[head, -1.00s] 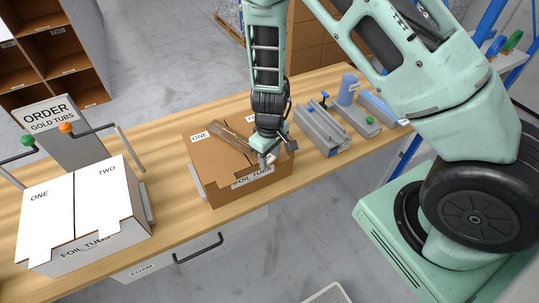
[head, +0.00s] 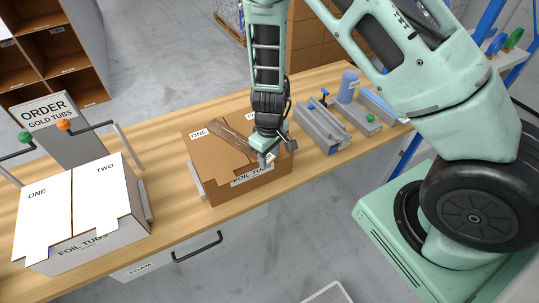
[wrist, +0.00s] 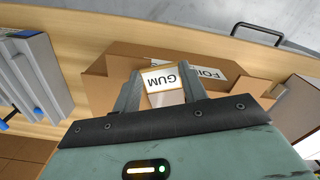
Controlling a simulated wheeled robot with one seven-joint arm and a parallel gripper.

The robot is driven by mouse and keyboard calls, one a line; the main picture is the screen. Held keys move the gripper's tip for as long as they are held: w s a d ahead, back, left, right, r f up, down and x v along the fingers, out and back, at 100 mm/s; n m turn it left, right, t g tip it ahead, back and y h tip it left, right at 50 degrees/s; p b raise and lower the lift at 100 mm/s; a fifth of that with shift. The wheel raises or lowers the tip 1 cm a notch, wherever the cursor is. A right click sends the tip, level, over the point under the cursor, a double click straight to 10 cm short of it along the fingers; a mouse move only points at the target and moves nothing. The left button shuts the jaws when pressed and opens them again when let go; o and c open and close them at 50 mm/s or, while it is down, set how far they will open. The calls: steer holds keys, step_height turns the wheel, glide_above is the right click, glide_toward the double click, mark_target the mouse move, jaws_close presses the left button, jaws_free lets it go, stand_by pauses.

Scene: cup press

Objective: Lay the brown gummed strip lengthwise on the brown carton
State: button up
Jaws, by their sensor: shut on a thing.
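The brown carton (head: 209,163) stands closed on the wooden bench, with a label reading ONE on its top and FOIL TUBS on its front. The brown gummed strip (head: 229,135) is glossy and runs slantwise over the carton's top, from the back left toward my gripper. My gripper (head: 265,162) is over the carton's front right part, shut on the strip's near end. In the wrist view, a pale tab marked GUM (wrist: 161,79) shows between the fingers. The arm hides part of the carton's right side. I cannot tell whether the strip touches the top.
A white carton (head: 95,205) stands at the left, by the ORDER GOLD TUBS sign (head: 48,112) and posts with green and orange knobs. Grey fixtures (head: 322,128) and a blue cylinder (head: 348,88) stand to the right. Bare bench (head: 165,190) lies between the cartons.

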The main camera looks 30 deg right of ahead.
steer(key=shift+s+f, duration=0.15)
steer(key=shift+f, duration=0.3)
steer(key=shift+s+f+b, duration=0.15)
steer(key=shift+f+b, duration=0.05)
steer(key=shift+b, duration=0.15)
steer(key=o, duration=1)
steer(key=shift+a, duration=0.15)
steer(key=shift+o, duration=0.2)
steer(key=shift+d, duration=0.25)
steer(key=shift+w+r+p, duration=0.2)
steer(key=shift+r+p, duration=0.15)
steer(key=shift+r, duration=0.05)
steer(key=r+p, duration=0.5)
steer(key=r, duration=0.2)
steer(key=shift+a+p, duration=0.2)
steer(key=shift+p, duration=0.1)
steer(key=shift+a+r+p, duration=0.1)
steer(key=shift+r+p, duration=0.35)
steer(key=shift+r, duration=0.15)
steer(key=shift+s+a, duration=0.1)
